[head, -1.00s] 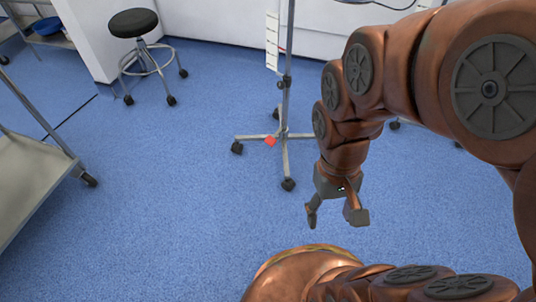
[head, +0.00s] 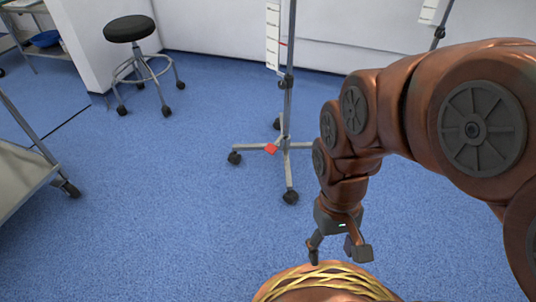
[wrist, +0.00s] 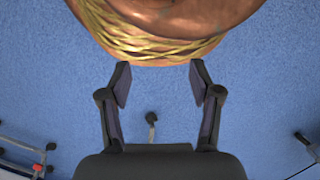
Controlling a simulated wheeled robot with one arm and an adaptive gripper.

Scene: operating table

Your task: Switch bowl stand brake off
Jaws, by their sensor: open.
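A wheeled metal stand (head: 287,110) stands upright on the floor in the middle of the head view. A red brake pedal (head: 270,148) sits low on it, beside the pole among its legs. The stand's top is out of view, so I cannot tell whether it holds a bowl. My gripper (head: 335,253) is open and empty, low and nearer to me than the stand, to the right of its front wheel. In the wrist view my gripper (wrist: 158,80) has its fingers apart, with floor between them. A small red part (wrist: 38,167) shows at bottom left there; I cannot tell which stand bears it.
A black-topped stool (head: 130,29) stands at the back left. A metal table (head: 25,165) is at the left edge. Another pole (head: 440,35) rises behind my arm, its base hidden. A caster (wrist: 152,117) lies ahead in the wrist view. Blue floor (head: 150,220) is clear at front left.

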